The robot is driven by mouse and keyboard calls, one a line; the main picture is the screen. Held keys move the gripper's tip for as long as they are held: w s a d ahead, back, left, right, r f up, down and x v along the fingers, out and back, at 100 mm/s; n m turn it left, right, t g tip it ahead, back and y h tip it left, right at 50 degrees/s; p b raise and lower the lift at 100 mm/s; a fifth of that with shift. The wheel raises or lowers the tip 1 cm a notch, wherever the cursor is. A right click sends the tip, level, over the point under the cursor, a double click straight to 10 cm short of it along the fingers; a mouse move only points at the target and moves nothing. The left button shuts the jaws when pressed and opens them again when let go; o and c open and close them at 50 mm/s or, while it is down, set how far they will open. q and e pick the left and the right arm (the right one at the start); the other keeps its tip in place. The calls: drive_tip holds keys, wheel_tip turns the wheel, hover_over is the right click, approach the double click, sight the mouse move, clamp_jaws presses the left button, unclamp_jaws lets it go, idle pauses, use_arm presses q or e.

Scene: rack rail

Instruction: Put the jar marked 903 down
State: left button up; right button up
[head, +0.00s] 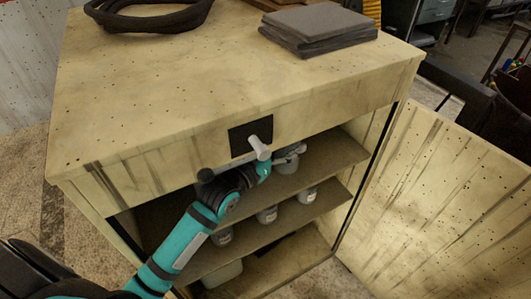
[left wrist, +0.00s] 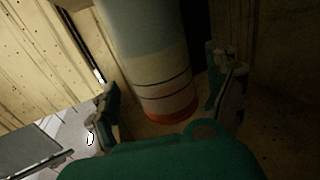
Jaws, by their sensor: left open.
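A jar (left wrist: 155,80) fills the middle of the left wrist view, pale at one end, with thin dark lines and an orange band at the other. No number on it can be read. My left gripper (left wrist: 168,92) is open, with one finger on each side of the jar and gaps showing beside it. In the head view my left gripper (head: 288,154) reaches into the cabinet, just under its top panel at the upper shelf (head: 335,153). The jar there cannot be told clearly from the gripper. My right gripper is out of view.
The open cabinet door (head: 440,200) stands at the right. Grey folded sheets (head: 318,27) and a black coil (head: 150,20) lie on top.

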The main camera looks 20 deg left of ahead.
use_arm(q)
drive_tip(key=v, duration=0.9)
drive_tip(key=shift+s+b, duration=0.2)
drive_tip(key=shift+b, duration=0.15)
